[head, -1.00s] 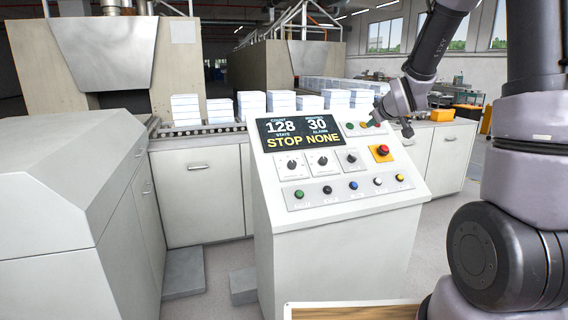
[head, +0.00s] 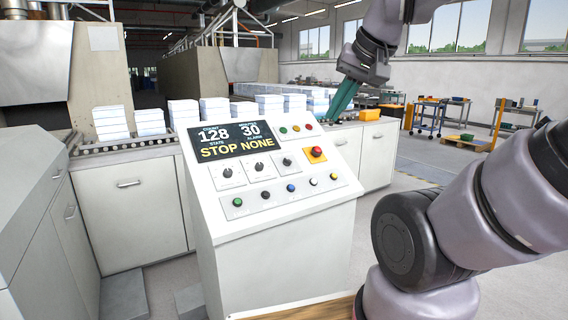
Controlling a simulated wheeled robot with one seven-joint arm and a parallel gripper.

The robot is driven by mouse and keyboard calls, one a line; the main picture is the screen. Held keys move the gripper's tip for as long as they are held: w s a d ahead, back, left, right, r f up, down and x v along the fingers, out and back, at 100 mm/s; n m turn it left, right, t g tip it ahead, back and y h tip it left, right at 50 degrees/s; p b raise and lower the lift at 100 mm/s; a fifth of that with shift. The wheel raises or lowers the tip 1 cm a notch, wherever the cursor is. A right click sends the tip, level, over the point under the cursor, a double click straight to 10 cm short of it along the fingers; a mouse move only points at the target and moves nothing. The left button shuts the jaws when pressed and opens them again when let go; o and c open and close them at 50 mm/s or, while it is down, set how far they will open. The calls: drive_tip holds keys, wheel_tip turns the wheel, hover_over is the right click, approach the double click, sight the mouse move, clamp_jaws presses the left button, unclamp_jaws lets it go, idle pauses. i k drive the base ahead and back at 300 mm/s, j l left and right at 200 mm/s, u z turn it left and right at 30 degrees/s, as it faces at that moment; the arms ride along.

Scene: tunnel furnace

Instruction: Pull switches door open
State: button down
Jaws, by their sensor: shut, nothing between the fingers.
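No door is marked as the switches door, and I cannot tell which one it is. A pale cabinet door with a bar handle (head: 130,183) is shut left of the control console (head: 280,250). A narrower door with a handle (head: 70,212) is at the far left, also shut. Another shut cabinet front with a handle (head: 371,141) is right of the console. My gripper (head: 332,117), with teal fingers, points down beyond the console's upper right corner. It is shut and empty, and appears to touch no door.
The console has a screen (head: 235,140) reading STOP NONE, knobs, coloured buttons and a red stop button (head: 316,152). Stacks of white blocks (head: 215,110) stand on the roller conveyor (head: 100,145) behind. Open floor and blue carts (head: 430,115) lie to the right.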

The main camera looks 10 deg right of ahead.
sight(379, 141)
drive_tip(key=i+l+z, duration=0.7)
drive_tip(key=z, duration=0.15)
drive_tip(key=i+l+z, duration=0.3)
drive_tip(key=i, duration=0.55)
drive_tip(key=i+j+z, duration=0.1)
drive_tip(key=i+z, duration=0.2)
drive_tip(key=i, duration=2.85)
drive_tip(key=i+u, duration=0.2)
drive_tip(key=i, duration=0.35)
drive_tip(key=i+l+u, duration=0.15)
drive_tip(key=i, duration=0.4)
drive_tip(key=i+l+u, duration=0.15)
drive_tip(key=i+u, duration=0.3)
drive_tip(key=i+l+u, duration=0.25)
drive_tip(key=u, duration=0.2)
drive_tip(key=i+l+u, duration=0.25)
drive_tip(key=u, duration=0.25)
drive_tip(key=i+l+u, duration=0.1)
drive_tip(key=l, duration=0.2)
drive_tip(key=i+l+u, duration=0.15)
drive_tip(key=l, duration=0.2)
